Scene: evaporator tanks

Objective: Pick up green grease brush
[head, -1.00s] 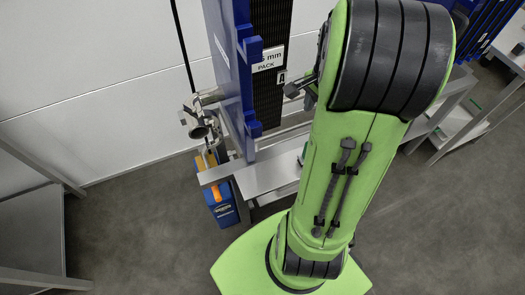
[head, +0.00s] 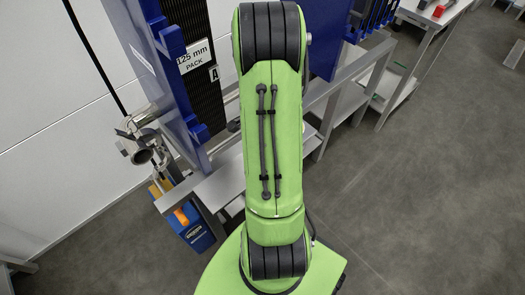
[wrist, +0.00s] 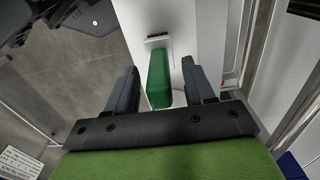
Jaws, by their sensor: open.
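The green grease brush (wrist: 159,80) shows in the wrist view, with a plain green body and a dark bristle strip at its far end. It is at a pale grey, shelf-like surface (wrist: 187,30). My gripper (wrist: 160,84) is open, with one dark finger on each side of the green body. Gaps show between the fingers and the brush, and nothing is held. I cannot tell how far the fingertips are above the surface. In the head view my arm hides the gripper, and I cannot make out the brush there.
A blue-framed plate pack (head: 176,75) labelled 125 mm stands left of my arm. A metal pipe fitting (head: 146,148) and a blue-and-orange container (head: 193,228) are beside it. Grey metal benches (head: 345,85) stand behind. The floor at right (head: 420,190) is clear.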

